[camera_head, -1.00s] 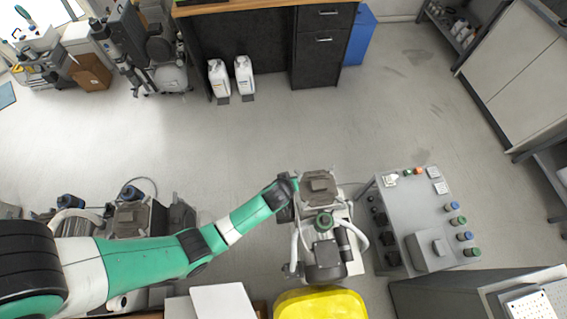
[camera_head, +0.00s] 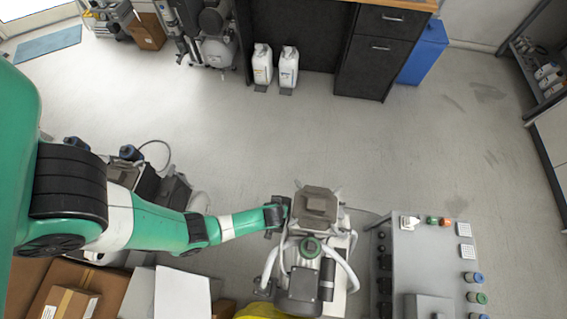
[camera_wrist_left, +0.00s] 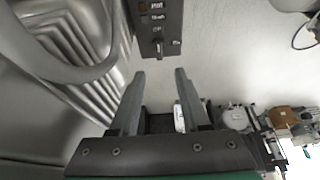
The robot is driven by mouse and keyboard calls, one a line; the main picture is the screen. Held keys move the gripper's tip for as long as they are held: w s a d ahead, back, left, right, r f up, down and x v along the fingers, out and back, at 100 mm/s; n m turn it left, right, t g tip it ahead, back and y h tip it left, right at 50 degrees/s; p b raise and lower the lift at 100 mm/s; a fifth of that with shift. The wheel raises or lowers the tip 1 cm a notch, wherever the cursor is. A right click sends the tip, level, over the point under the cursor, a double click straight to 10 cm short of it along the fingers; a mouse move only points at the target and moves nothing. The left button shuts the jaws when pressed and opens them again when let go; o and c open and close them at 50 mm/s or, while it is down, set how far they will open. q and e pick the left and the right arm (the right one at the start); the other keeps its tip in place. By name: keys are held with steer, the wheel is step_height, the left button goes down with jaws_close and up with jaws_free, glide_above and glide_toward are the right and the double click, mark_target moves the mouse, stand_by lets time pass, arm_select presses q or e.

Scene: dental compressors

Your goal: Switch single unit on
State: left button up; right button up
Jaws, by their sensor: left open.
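The single compressor unit (camera_head: 304,285), with a dark grey motor, white hoses and a brown-grey top block (camera_head: 316,204), stands at the lower middle of the head view. My left gripper (camera_head: 276,214) is at its left side, beside the top block; its fingers are hard to make out there. In the left wrist view my left gripper (camera_wrist_left: 160,72) is open and empty. Just beyond its fingertips is a dark switch box (camera_wrist_left: 157,14) with small labels and a protruding switch knob (camera_wrist_left: 158,48). The fingers look apart from the knob. Ribbed grey metal fills the left of that view.
A grey control cabinet (camera_head: 420,268) with coloured buttons stands right of the unit. Cardboard boxes (camera_head: 62,280) lie at the lower left. Other compressors (camera_head: 165,185) are partly behind my arm. The floor (camera_head: 230,140) beyond the unit is clear up to two white canisters (camera_head: 288,68).

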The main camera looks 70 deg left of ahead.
arm_select(q)
steer(key=b+x, duration=0.9)
steer(key=x, duration=0.1)
steer(key=shift+w+f+b, duration=0.1)
steer(key=shift+f+b, duration=0.2)
steer(key=shift+b, duration=0.1)
steer(key=shift+w+a+f, duration=0.1)
steer(key=shift+a+f, duration=0.1)
jaws_close()
